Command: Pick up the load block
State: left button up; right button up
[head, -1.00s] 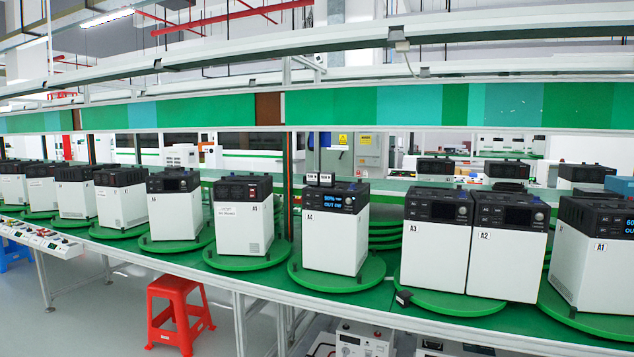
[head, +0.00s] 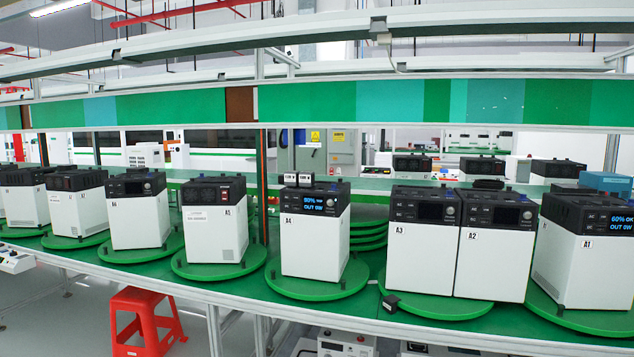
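No part is plainly marked as the load block. A small black block (head: 390,303) lies on the green line near its front edge, in front of unit A3 (head: 422,250). I cannot tell which of these is the load block. Neither of my grippers is in view.
White units with black tops stand on green turntables (head: 317,290) along the line. Unit A2 (head: 492,262) is right beside A3; unit A1 (head: 575,265) stands at the right. A red stool (head: 145,322) is in front, left. Rails run overhead.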

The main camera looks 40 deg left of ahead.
aim_at(291, 177)
jog(key=i+j+z, duration=0.25)
jog(key=j, duration=0.75)
jog(key=k+j+z, duration=0.2)
jog(key=j, duration=0.75)
jog(key=i+j, duration=0.1)
jog(key=j, duration=0.9)
jog(key=i+j, duration=0.1)
jog(key=j, duration=0.95)
jog(key=l+z, duration=0.05)
